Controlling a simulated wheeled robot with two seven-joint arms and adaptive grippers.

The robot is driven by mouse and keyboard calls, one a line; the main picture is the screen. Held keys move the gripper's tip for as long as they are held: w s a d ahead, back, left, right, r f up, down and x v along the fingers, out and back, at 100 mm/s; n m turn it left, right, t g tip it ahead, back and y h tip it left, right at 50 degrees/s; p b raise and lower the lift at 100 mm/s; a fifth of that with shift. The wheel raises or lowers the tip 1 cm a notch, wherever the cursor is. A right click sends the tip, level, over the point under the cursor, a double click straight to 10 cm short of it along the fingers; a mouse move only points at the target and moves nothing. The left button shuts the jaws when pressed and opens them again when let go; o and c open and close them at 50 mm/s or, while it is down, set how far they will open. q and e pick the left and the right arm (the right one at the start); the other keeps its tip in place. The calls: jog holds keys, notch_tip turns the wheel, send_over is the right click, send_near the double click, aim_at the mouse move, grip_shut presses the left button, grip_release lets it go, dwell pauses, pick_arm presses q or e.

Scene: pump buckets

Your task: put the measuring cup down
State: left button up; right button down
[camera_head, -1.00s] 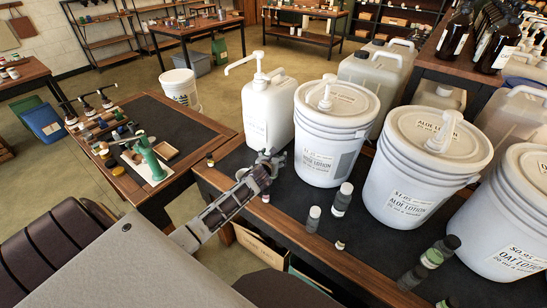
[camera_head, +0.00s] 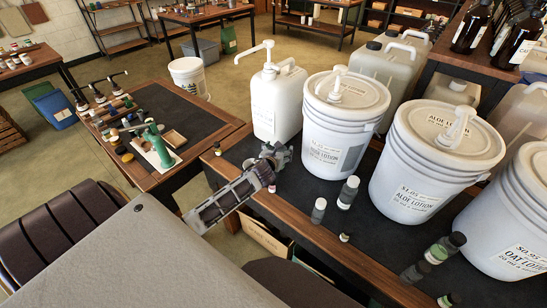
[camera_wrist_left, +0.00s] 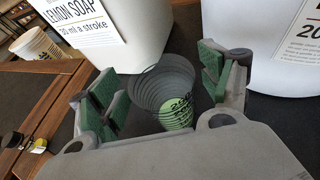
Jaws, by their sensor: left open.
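The measuring cup (camera_wrist_left: 150,84) is a see-through, ringed, tapered cup in the left wrist view. It stands between the parted fingers of my left gripper (camera_wrist_left: 160,88), with gaps on both sides. A pale green patch with dark marks (camera_wrist_left: 178,112) shows at its lower part. In the head view my left gripper (camera_head: 275,158) is over the dark top of the near bench, in front of the white pump jug (camera_head: 274,115). I cannot make out the cup there. My right gripper is in neither view.
The jug's lemon soap label (camera_wrist_left: 75,22) is close ahead. White lotion buckets (camera_head: 340,125) stand to the right, with small bottles (camera_head: 347,192) in front. A side table (camera_head: 175,112) with a green press (camera_head: 158,148) stands left. Some dark bench top is bare between jug and bottles.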

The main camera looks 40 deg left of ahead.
pick_arm(q)
jog(key=v, duration=0.8)
jog(key=shift+w, duration=0.1)
dwell(0.6)
